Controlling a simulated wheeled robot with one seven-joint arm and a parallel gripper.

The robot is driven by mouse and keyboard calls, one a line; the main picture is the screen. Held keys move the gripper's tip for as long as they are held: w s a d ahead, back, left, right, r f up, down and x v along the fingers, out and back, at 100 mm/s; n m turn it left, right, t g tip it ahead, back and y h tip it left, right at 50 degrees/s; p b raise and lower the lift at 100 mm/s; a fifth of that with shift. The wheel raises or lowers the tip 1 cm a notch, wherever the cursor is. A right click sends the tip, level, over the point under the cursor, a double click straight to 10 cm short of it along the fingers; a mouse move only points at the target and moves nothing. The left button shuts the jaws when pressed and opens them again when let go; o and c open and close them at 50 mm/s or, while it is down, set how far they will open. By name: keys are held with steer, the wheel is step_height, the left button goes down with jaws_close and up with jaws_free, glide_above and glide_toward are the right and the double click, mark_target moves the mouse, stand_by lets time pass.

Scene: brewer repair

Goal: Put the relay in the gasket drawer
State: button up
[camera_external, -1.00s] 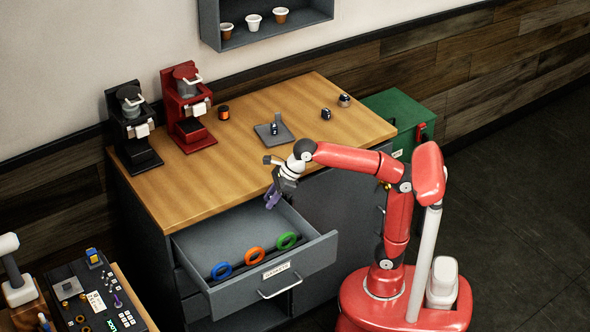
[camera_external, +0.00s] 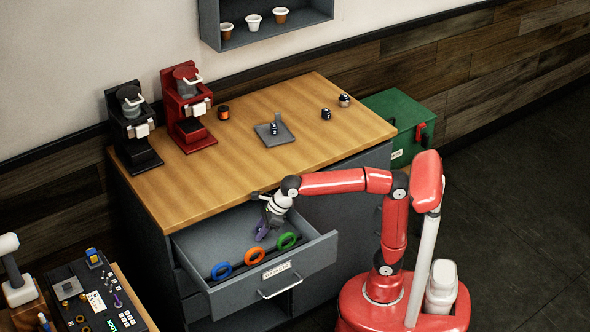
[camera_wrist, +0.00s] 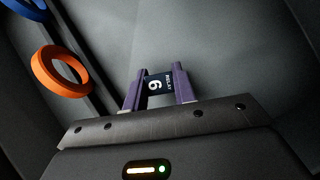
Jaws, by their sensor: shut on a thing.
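My gripper (camera_external: 264,229) is down at the open gasket drawer (camera_external: 310,262), above its floor and behind the green ring. In the wrist view my gripper (camera_wrist: 158,90) has its purple fingers shut on the relay (camera_wrist: 158,84), a small dark block with white lettering and a "6". Grey drawer floor lies beyond the relay; I cannot tell whether it touches. The drawer holds a blue ring (camera_external: 221,271), an orange ring (camera_external: 254,256) and a green ring (camera_external: 286,241) in a row near its front. The relay is too small to make out in the external view.
The wooden counter (camera_external: 200,180) is just behind the drawer. On it stand a black brewer (camera_external: 133,125), a red brewer (camera_external: 189,108) and a grey plate (camera_external: 284,137) with a small part on it. A green box (camera_external: 400,110) stands at the right. The drawer's back half is clear of rings.

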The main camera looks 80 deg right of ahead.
steer(key=shift+s+f, duration=0.1)
steer(key=shift+f, duration=0.2)
steer(key=shift+f, duration=0.15)
steer(key=o, duration=0.9)
steer(key=shift+o, duration=0.2)
steer(key=shift+s+d+r, duration=0.1)
steer(key=shift+r, duration=0.35)
steer(key=p+v, duration=0.2)
steer(key=v, duration=0.9)
steer(key=shift+s+r, duration=0.15)
